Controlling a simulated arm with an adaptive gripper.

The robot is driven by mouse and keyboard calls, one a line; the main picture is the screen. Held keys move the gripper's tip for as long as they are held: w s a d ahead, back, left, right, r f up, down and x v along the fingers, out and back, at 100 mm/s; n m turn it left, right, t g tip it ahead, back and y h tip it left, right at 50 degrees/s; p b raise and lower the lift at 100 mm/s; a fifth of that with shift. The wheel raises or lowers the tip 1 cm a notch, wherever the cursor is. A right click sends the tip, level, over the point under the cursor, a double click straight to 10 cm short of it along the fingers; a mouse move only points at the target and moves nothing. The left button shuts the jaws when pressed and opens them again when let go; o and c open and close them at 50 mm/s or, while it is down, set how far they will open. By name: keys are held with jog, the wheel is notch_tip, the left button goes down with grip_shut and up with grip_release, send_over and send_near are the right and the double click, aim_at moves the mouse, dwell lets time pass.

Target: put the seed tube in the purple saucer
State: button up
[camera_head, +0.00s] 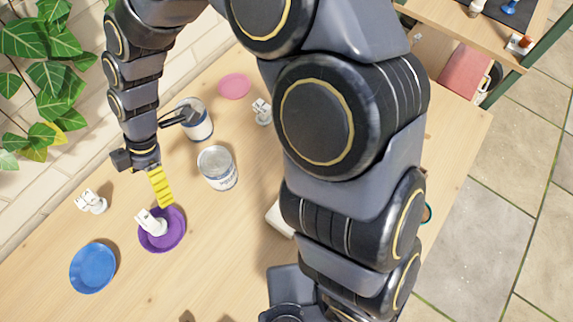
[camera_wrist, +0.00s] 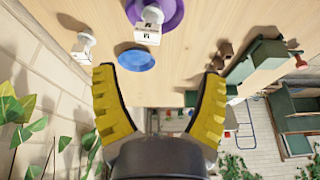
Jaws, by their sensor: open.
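The purple saucer (camera_head: 174,238) lies on the table near the front left in the head view; part of it shows at the top of the wrist view (camera_wrist: 174,14). A white piece with a boxy end and a rounded end, which looks like the seed tube (camera_head: 151,222), is at the saucer, overlapping its left side in the head view. In the wrist view this piece (camera_wrist: 147,34) shows a small dark mark. My gripper (camera_head: 162,197) is just above and behind the saucer, apart from the white piece. Its yellow fingers are spread and empty in the wrist view (camera_wrist: 160,74).
A blue saucer (camera_head: 93,268) lies left of the purple one. Similar white pieces stand at the left (camera_head: 91,201) and farther back (camera_head: 262,111). Two cans (camera_head: 218,168) (camera_head: 198,120) stand behind the purple saucer, with a pink saucer (camera_head: 235,86) beyond. A wall borders the left.

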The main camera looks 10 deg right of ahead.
jog(key=d+r+m+t+h, duration=0.1)
jog(key=d+r+m, duration=0.45)
jog(key=d, duration=0.35)
jog(key=d+r+m+t, duration=0.1)
jog(key=d+r+m, duration=0.3)
jog(key=d+m, duration=0.3)
jog(key=s+d+r+m+h, duration=0.2)
jog(key=s+d+r+m, duration=0.1)
jog(key=s+d+m, duration=0.7)
jog(key=d+m, duration=0.3)
jog(key=d, duration=0.1)
jog(key=shift+r+g, duration=0.2)
jog(key=shift+g, duration=0.1)
